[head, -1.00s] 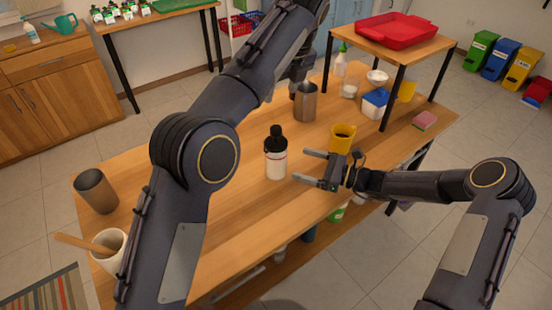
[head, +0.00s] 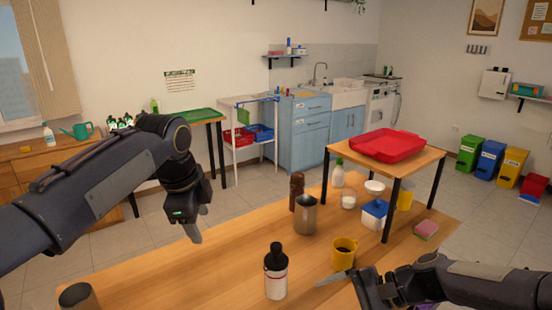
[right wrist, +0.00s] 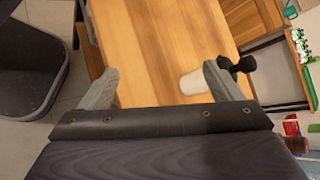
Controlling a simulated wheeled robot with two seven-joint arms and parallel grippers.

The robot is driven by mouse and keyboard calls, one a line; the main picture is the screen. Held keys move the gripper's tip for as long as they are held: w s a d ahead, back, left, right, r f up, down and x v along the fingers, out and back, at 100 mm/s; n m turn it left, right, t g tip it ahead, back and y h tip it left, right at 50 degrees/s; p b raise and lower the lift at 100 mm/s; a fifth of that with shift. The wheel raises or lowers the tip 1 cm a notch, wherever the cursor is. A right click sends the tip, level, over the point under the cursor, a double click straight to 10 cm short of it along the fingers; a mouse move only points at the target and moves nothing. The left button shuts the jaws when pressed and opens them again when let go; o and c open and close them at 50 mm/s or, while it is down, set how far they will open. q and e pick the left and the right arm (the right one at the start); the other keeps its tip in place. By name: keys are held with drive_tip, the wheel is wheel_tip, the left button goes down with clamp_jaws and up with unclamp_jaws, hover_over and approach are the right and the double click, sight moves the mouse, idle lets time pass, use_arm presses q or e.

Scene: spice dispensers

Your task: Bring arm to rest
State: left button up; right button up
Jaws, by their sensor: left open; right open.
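My left gripper (head: 194,232) hangs at the left above the back edge of the wooden table, its finger pointing down, with nothing seen in it. Its two fingers overlap in the head view. My right gripper (head: 345,285) is low at the table's front, in front of the yellow mug (head: 344,254). In the right wrist view its fingers (right wrist: 160,85) are spread wide and hold nothing. A white bottle with a black top (head: 276,276) stands upright to the left of the right gripper. In the right wrist view this bottle (right wrist: 196,83) shows beyond the fingers, close to one tip.
On the wooden table (head: 215,275) stand a metal cup (head: 305,215), a pepper mill (head: 296,190), a blue-white container (head: 374,214) and a sponge (head: 426,230). A raised shelf with a red tray (head: 388,145) stands at the right. The left middle of the tabletop is clear.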

use_arm(q)
drive_tip(key=s+a+f+n+h, duration=0.1)
drive_tip(key=s+a+f+n, duration=0.1)
drive_tip(key=s+a+n, duration=0.45)
drive_tip(key=s+d+f+n+t+h, duration=0.1)
drive_tip(key=s+f+n, duration=0.5)
drive_tip(key=s, duration=0.4)
drive_tip(key=s+f+n+t, duration=0.1)
drive_tip(key=s+f+n, duration=0.5)
drive_tip(key=s, duration=0.5)
drive_tip(key=shift+d+f+n+t+h, duration=0.3)
drive_tip(key=shift+d+n+h, duration=0.1)
drive_tip(key=shift+n, duration=0.15)
use_arm(e)
drive_tip(key=s+d+r+n+t+h, duration=0.1)
drive_tip(key=s+d+n+t+h, duration=0.1)
drive_tip(key=s, duration=0.8)
drive_tip(key=s+d+r+n+t+h, duration=0.1)
drive_tip(key=s+d+n+h, duration=0.4)
drive_tip(key=s, duration=0.4)
drive_tip(key=shift+s+d+r+n+t+h, duration=0.15)
drive_tip(key=shift+s+d+n+t+h, duration=0.25)
drive_tip(key=shift+n, duration=0.8)
